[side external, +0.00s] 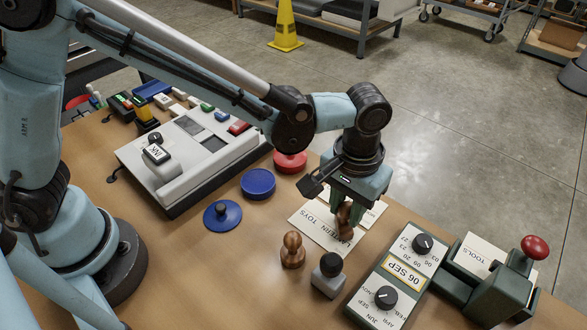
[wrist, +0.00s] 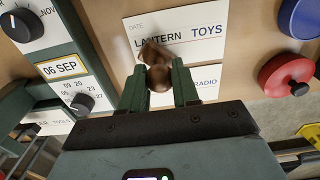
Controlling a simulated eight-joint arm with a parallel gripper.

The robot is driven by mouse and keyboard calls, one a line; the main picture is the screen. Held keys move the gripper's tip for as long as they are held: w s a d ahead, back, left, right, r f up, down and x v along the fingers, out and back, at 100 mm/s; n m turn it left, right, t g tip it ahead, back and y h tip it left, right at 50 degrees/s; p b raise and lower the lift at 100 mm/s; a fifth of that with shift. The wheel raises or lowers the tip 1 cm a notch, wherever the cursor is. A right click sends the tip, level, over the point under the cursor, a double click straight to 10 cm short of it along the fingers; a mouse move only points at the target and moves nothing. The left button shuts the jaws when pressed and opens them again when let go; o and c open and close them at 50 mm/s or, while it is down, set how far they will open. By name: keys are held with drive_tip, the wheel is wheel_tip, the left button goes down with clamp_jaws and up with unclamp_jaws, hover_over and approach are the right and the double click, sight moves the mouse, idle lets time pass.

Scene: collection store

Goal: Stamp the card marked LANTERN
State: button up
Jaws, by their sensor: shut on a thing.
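My gripper (side external: 345,208) is shut on a brown wooden stamp (side external: 345,224), which also shows between the fingers in the wrist view (wrist: 155,54). The stamp is over the white card marked LANTERN TOYS (side external: 312,229). In the wrist view this card (wrist: 205,25) lies beyond the fingertips, and the stamp covers part of its lettering. I cannot tell whether the stamp touches the card. A second card, marked RADIO (wrist: 208,78), lies beside it, partly hidden by my gripper. No stamp mark is visible on the uncovered part of the LANTERN card.
Another wooden stamp (side external: 292,252) and a grey block with a black knob (side external: 328,277) stand nearby. A dial board reads 06 SEP (side external: 403,269). A red-knobbed press (side external: 500,285) holds a TOOLS card. A blue pad (side external: 258,182), blue lid (side external: 223,217) and red disc (side external: 290,159) lie left.

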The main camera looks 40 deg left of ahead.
drive_tip(key=shift+r, duration=0.1)
idle(0.3)
drive_tip(key=shift+r, duration=3.4)
